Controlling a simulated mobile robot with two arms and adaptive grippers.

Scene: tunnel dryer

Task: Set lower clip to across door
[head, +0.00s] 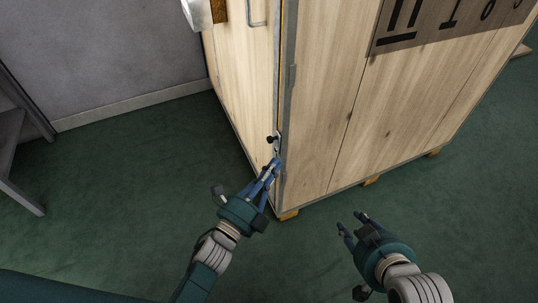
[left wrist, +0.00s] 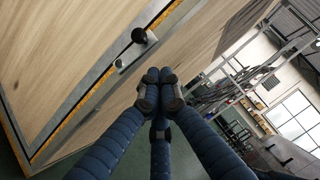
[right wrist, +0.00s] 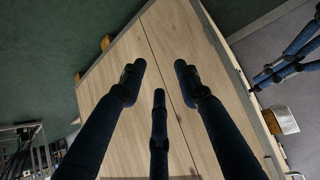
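The lower clip (head: 276,146) is a small metal plate with a black knob, low on the corner edge of the wooden dryer. In the left wrist view the clip (left wrist: 132,56) lies on the metal edging beside the yellow seal, its plate slanting nearly along that edge; whether it overlaps the door I cannot tell. The door (head: 247,90) is the narrow wooden face left of the edge in the head view. My left gripper (head: 275,164) is just below the clip, its fingertips together with nothing visible between them. My right gripper (head: 349,222) is open and empty before the dryer's right face.
The wooden dryer body (head: 330,110) stands on small wooden feet (head: 289,214). A grey bench-like frame (head: 14,150) stands at far left. The green floor (head: 130,170) between is clear.

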